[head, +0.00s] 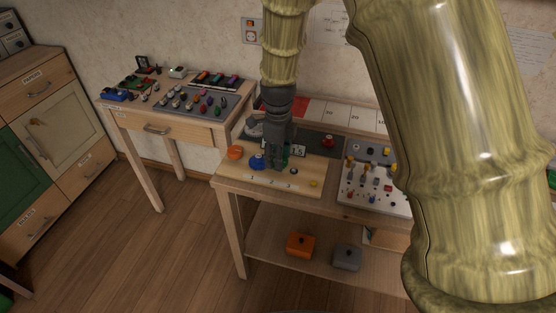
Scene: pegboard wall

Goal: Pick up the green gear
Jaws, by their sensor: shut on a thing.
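My gripper (278,164) points down over the light wooden board (250,178) on the workbench. Its dark fingers are shut on the green gear (289,153), of which only a little green shows beside and between the fingers. The fingers hide most of the gear, and I cannot tell whether it touches the board. A blue gear-like piece (257,161) sits just left of the fingers, and an orange round piece (235,152) is further left. The board's front carries the numbers 1, 2 and 3.
A white pegboard panel (350,200) with several knobs and pegs stands right of the board. A red knob (328,141) is behind. Orange (300,244) and grey (346,257) boxes sit on the lower shelf. A side table (130,105) stands left. My arm hides the right side.

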